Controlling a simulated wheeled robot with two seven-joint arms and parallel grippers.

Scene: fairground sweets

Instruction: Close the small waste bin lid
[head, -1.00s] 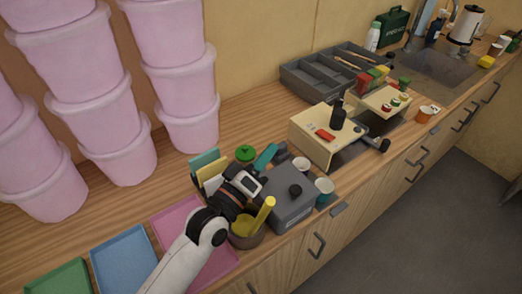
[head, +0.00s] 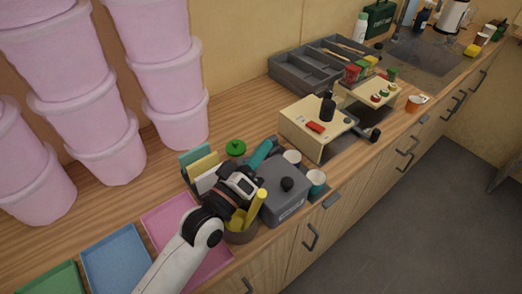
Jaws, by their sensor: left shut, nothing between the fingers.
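A grey box with a black knob on its top (head: 283,203) stands near the counter's front edge; I take it to be the small waste bin. Its top looks flat, but I cannot tell whether the lid is fully down. My left gripper (head: 250,181) is shut and empty, just left of the box, above the brown pot. I cannot tell whether it touches the box. Its fingertips are hard to make out against the dark shapes around it. My right gripper is not in view.
A brown pot with yellow sticks (head: 241,234), upright cards (head: 197,160), a green-topped jar (head: 236,148) and a teal cup (head: 316,182) crowd the box. A cream machine (head: 309,135) stands to its right. Pink tubs (head: 107,150) and coloured trays (head: 117,262) are at left.

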